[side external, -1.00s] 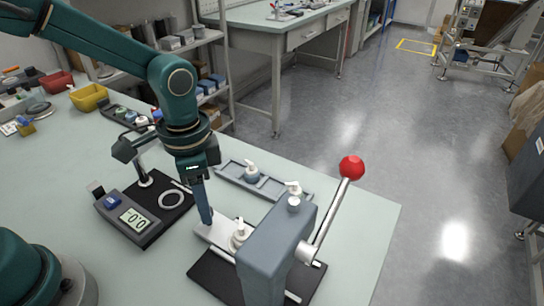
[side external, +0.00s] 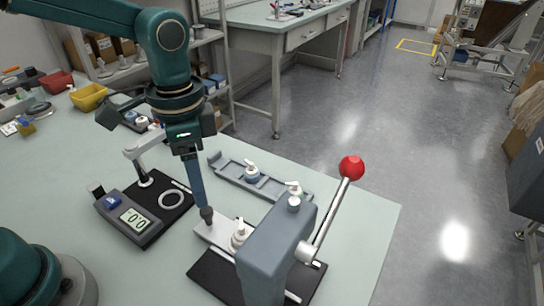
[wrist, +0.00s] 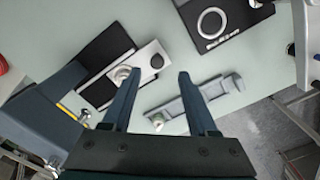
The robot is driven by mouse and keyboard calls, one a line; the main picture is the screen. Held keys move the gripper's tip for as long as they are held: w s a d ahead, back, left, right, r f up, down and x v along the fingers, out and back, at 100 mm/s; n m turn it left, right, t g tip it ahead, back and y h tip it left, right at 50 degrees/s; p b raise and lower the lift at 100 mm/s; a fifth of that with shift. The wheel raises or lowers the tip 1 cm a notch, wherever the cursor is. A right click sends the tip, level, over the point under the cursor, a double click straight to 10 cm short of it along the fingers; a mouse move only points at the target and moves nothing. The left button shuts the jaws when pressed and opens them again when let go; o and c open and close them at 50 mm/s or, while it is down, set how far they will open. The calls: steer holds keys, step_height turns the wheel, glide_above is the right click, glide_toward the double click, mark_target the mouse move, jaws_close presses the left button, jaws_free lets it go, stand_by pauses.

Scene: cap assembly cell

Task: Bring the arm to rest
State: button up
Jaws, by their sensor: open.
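My gripper (side external: 200,203) hangs fingers-down over the bench, near a dark round knob (side external: 206,213) on a light slide plate (side external: 214,231). In the wrist view my gripper (wrist: 159,76) has its two fingers spread wide, with nothing between them. That view also shows the knob (wrist: 156,61) on the plate, beyond the fingertips. A white-topped part (side external: 238,240) sits on the plate beside the grey press (side external: 270,262). Whether the fingertips clear the knob in height is hard to tell.
The press lever ends in a red ball (side external: 351,168). A grey tray (side external: 228,167) with white-topped parts lies behind the plate. A gauge with a display (side external: 133,219) and a black stand base (side external: 157,208) stand to the left. Yellow (side external: 88,97) and red bins are at far left.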

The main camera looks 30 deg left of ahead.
steer(key=s+a+r+n+t, duration=0.3)
steer(key=a+r, duration=0.1)
steer(key=r, duration=0.4)
steer(key=s+a+f+n+t, duration=0.2)
steer(key=s+n, duration=0.2)
steer(key=s, duration=0.2)
steer(key=shift+s+a+f+n+t, duration=0.2)
steer(key=shift+s+n+t, duration=0.1)
steer(key=shift+s+n, duration=0.1)
